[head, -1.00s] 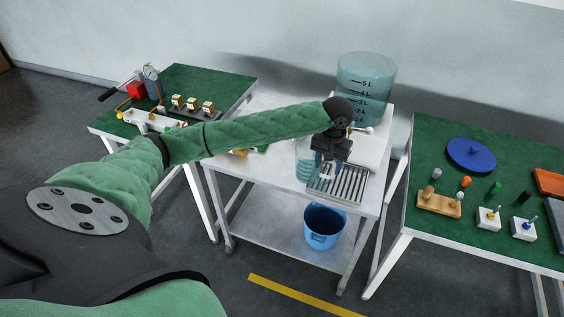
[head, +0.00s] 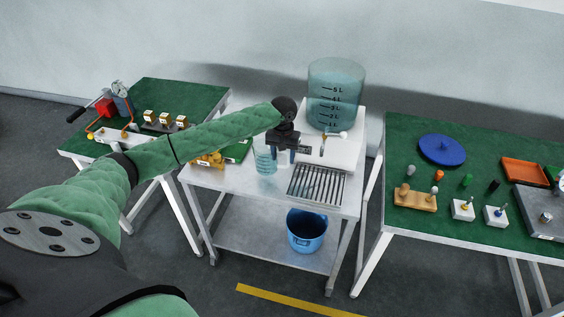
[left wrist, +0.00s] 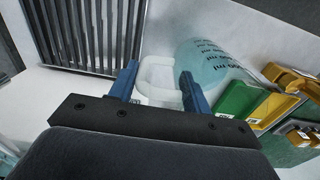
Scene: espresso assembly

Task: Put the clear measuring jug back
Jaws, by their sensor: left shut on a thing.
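The clear measuring jug (head: 264,161) is a pale, see-through vessel at the left of the white cart's top, left of the slatted drip tray (head: 318,185). My left gripper (head: 284,157) is at the jug's right side, shut on its handle. In the left wrist view the blue fingers (left wrist: 158,84) stand either side of the pale handle, and the jug (left wrist: 212,66) shows printed ml marks. I cannot tell whether the jug's base touches the cart top. My right gripper is not in view.
A large tank with litre marks (head: 336,95) stands on the white machine (head: 328,150) behind. Yellow and green bins (left wrist: 243,100) sit close beside the jug. A blue bucket (head: 307,231) is on the lower shelf. Green-topped tables flank the cart.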

